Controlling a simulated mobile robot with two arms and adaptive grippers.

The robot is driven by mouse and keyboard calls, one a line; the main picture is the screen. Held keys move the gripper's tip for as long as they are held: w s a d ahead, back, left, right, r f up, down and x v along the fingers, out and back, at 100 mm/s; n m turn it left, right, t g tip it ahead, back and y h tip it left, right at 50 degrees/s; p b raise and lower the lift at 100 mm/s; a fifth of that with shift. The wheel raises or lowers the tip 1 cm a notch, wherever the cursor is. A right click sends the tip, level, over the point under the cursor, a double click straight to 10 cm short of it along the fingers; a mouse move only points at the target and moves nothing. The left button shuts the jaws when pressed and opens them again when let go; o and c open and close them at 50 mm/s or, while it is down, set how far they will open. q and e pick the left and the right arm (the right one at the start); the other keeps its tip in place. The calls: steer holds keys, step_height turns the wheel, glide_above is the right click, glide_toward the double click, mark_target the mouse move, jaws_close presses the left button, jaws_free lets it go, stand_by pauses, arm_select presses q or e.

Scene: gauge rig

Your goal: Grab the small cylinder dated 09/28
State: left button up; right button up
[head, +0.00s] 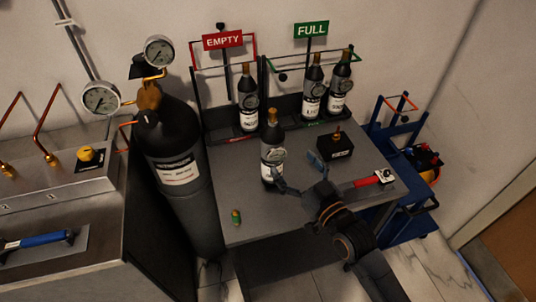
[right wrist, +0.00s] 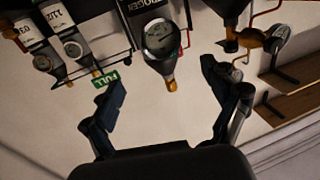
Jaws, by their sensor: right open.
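Several small dark cylinders with brown tops and gauges stand on the grey table. One front cylinder (head: 271,140) stands upright near my right gripper (head: 296,169). One rack cylinder (head: 247,100) stands under the EMPTY sign. Two more, a left one (head: 313,88) and a right one (head: 339,90), stand under the FULL sign. No 09/28 date is readable on any of them. My right gripper is open and empty, its fingers close to the front cylinder. In the right wrist view, a cylinder with a gauge (right wrist: 160,38) shows beyond and between the open fingers (right wrist: 164,90). My left gripper is not in view.
A large black cylinder (head: 180,170) stands left of the table (head: 290,218). A black box with a brass fitting (head: 335,147), a red-handled tool (head: 366,181) and a small green item (head: 236,217) lie on the table. A blue cart (head: 410,190) stands at right. The table's front is mostly clear.

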mark_target(278, 145)
steer(key=x, duration=0.7)
steer(key=f+p+x, duration=0.1)
steer(key=x, duration=0.3)
steer(key=shift+s+r, duration=0.1)
steer(key=shift+c, duration=0.2)
jaws_close()
steer(key=shift+r, duration=0.15)
